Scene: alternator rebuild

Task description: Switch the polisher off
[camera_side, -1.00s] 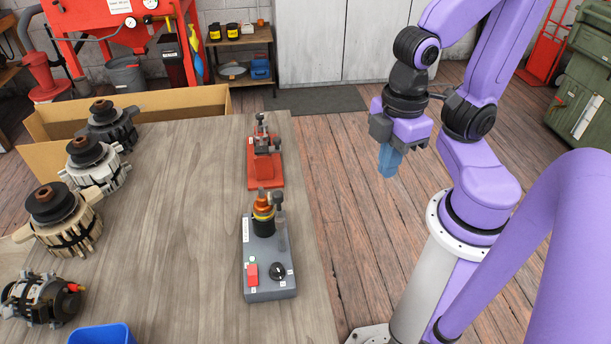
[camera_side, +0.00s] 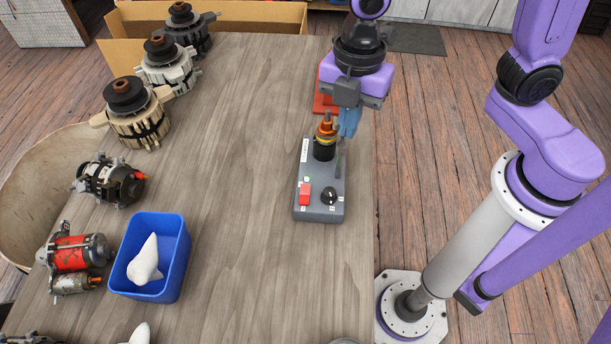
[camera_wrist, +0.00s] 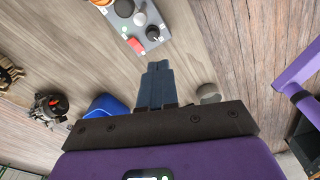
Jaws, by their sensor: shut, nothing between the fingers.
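The polisher (camera_side: 320,208) is a grey box near the table's right edge. It carries a red switch (camera_side: 304,194), a black knob (camera_side: 329,196), a small greenish light and an orange-and-black spindle (camera_side: 325,138). The wrist view shows the red switch (camera_wrist: 136,46) and the black knob (camera_wrist: 154,32) beyond my fingertips. My gripper (camera_side: 348,128) has blue fingers that are shut and empty, pointing down near the polisher's far end, beside the spindle in the side view. Whether the fingers touch anything there I cannot tell. In the wrist view my gripper (camera_wrist: 159,66) is apart from the switch.
A red fixture (camera_side: 323,104) behind the polisher is partly hidden by my gripper. A blue bin (camera_side: 118,282) holding a white object stands at the front left. Several alternators and a red-bodied motor (camera_side: 78,253) line the left side. The middle of the table is clear.

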